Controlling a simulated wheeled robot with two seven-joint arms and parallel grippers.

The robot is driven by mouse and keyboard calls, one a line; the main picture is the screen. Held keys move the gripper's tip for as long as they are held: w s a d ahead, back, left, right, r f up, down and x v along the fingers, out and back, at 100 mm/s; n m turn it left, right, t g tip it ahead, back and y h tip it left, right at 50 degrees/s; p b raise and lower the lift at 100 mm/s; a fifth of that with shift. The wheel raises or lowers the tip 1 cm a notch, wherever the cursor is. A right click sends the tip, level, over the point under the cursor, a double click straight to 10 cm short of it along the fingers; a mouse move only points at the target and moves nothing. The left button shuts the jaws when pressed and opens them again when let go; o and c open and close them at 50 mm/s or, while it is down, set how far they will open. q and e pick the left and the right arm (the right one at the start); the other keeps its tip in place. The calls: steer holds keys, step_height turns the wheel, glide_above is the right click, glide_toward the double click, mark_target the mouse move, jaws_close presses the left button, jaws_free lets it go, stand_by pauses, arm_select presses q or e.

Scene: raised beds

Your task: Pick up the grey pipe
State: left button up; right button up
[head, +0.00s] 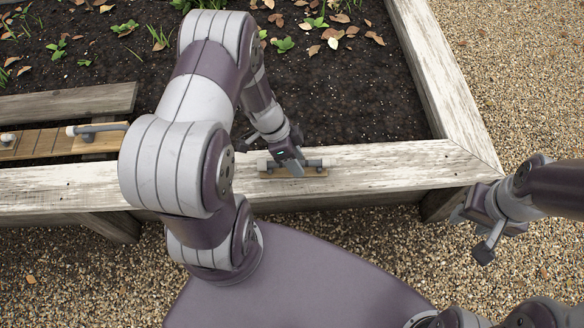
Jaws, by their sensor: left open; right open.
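A grey pipe (315,163) with a pale end lies on a small wooden board (276,175) on the near white-washed rim of the raised bed. My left gripper (291,163) is open, pointing down at the middle of this pipe; its fingers hide part of the pipe, and I cannot tell whether they touch it. Another grey pipe (100,128) with a pale end lies at the left on a plank piece (55,143). My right gripper (486,232) is open and empty, out over the gravel at the right.
The bed's weathered rim (390,165) runs across the view and turns back at the right corner. Dark soil (360,90) with leaves and small plants lies behind it. A loose grey plank (75,103) is at the left. Gravel (500,90) surrounds the bed.

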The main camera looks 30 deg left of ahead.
arm_select(q)
steer(key=shift+f+b, duration=0.25)
steer(key=shift+b, duration=0.1)
stand_by(0.6)
jaws_close()
